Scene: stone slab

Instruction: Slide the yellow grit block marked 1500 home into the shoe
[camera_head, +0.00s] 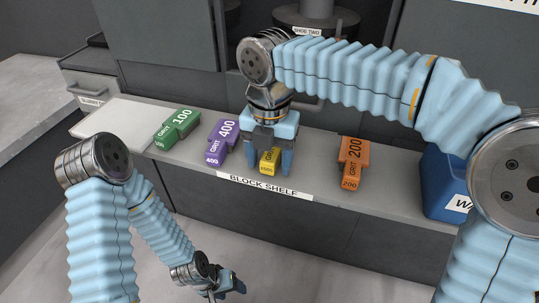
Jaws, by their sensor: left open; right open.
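The yellow grit block (268,162) lies on the block shelf, with its lower end showing a 1500 label. My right gripper (268,170) is over it, pointing down, with its fingers on either side of the block; they are open, and I cannot tell whether they touch it. The gripper hides the upper part of the block. My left gripper (228,284) is open and empty, low in front of the shelf. A shoe marked SHOE TWO (308,30) stands at the back, partly hidden by my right arm.
On the block shelf (313,172) lie a green 100 block (178,128), a purple 400 block (222,142) and an orange 200 block (352,163). A blue bin (440,185) stands at the right end. A pale board (115,118) lies at the left.

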